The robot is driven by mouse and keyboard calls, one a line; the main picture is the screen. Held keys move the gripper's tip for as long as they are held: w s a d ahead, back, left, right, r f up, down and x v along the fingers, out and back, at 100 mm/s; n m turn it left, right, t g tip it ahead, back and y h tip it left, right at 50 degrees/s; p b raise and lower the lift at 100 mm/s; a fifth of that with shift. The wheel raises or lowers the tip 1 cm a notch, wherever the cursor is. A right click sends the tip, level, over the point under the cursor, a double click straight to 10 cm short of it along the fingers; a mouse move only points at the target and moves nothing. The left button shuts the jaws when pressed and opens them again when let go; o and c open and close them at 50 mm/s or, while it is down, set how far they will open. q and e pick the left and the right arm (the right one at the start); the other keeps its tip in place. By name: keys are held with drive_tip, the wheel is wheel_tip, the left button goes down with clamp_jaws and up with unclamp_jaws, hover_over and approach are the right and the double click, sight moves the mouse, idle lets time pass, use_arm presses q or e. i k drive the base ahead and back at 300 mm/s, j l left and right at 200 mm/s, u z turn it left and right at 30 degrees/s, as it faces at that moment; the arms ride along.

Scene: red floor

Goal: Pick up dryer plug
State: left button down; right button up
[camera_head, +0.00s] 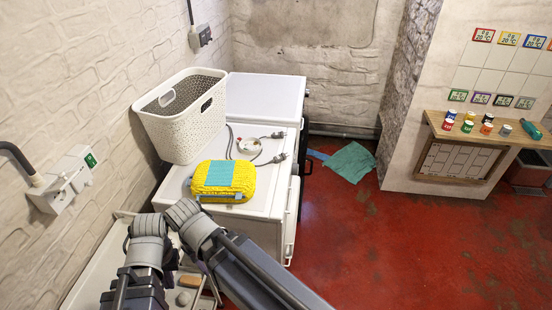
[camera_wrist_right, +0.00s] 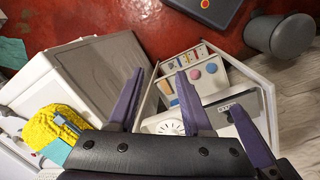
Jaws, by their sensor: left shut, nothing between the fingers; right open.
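Two dark grey plugs lie on the white machine top, the farther plug (camera_head: 278,135) and the nearer plug (camera_head: 280,157), both near its right edge with dark cables running left. I cannot tell which is the dryer's. My left arm (camera_head: 147,250) is low in the head view, in front of the machines; its fingers do not show clearly there. The left gripper is shut and empty. My right gripper (camera_wrist_right: 158,72) has two purple fingers apart with nothing between them, above a white-edged cabinet with small items. No plug shows clearly in the right wrist view.
A yellow and teal bundle (camera_head: 224,187) lies left of the plugs, with a white basket (camera_head: 184,130) behind it. A socket box (camera_head: 66,180) is on the left wall.

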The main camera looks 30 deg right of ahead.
sight(278, 159)
drive_tip(key=i+l, duration=0.15)
drive_tip(key=l, duration=0.25)
drive_tip(key=i+l+u, duration=0.1)
drive_tip(key=l, duration=0.25)
drive_tip(key=i+l, duration=0.15)
drive_tip(key=l, duration=0.25)
drive_tip(key=i+l, duration=0.1)
drive_tip(key=l, duration=0.3)
drive_tip(key=i+l+u, duration=0.1)
drive_tip(key=l, duration=0.3)
drive_tip(key=i+l, duration=0.15)
drive_tip(key=l, duration=0.25)
drive_tip(key=u, duration=0.05)
